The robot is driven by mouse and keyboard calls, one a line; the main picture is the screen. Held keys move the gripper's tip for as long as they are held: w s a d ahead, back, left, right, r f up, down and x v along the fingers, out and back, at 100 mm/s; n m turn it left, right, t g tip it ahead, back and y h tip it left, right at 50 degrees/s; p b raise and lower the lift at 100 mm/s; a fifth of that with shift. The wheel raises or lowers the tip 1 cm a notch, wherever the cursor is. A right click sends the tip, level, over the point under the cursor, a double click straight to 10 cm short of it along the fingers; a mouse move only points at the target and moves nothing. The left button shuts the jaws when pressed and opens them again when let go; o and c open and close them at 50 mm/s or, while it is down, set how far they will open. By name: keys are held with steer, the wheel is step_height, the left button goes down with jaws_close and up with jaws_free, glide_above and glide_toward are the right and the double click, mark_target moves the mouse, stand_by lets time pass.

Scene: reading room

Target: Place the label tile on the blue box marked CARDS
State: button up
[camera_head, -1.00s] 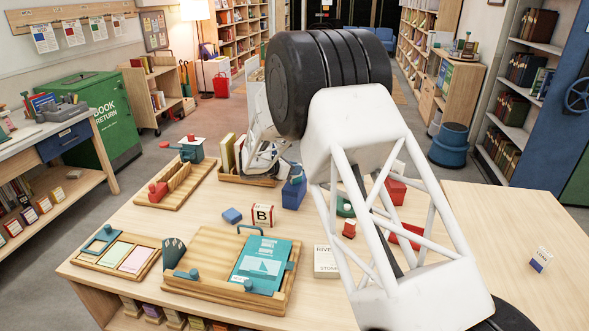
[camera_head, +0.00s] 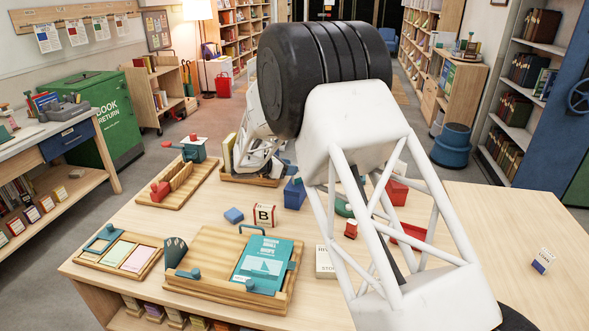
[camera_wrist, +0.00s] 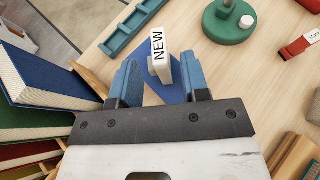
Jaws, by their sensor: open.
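A blue surface (camera_wrist: 175,88) shows below and beside the tile. I cannot tell whether the tile rests on it or touches the fingers. In the head view, a small blue box (camera_head: 294,195) stands on the table just right of my gripper (camera_head: 258,160), which my own arm partly covers. No CARDS lettering is readable in either view.
Books (camera_wrist: 45,75) in a wooden holder stand close left of my gripper. A green round base (camera_wrist: 228,22) and a teal tray (camera_wrist: 130,30) lie beyond.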

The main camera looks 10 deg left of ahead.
steer(key=v, duration=0.8)
stand_by(0.8)
steer(key=s+d+r+m+g+y, duration=0.15)
steer(key=s+d+r+m, duration=0.35)
steer(key=d, duration=0.6)
steer(key=s+d+r+m+g+y, duration=0.1)
steer(key=s+d+r+m+g, duration=0.3)
steer(key=s+d, duration=0.55)
steer(key=s+d+r+m+g+y, duration=0.1)
steer(key=s+d+r+m, duration=0.4)
steer(key=d, duration=0.8)
steer(key=s+d+m+y, duration=0.2)
steer(key=s+d+m, duration=0.2)
steer(key=s, duration=0.7)
steer(key=s+d+m+y, duration=0.2)
steer(key=s+d+m, duration=0.2)
steer(key=s, duration=0.7)
steer(key=s+d+m+y, duration=0.2)
steer(key=s+d+m, duration=0.3)
steer(key=s, duration=0.6)
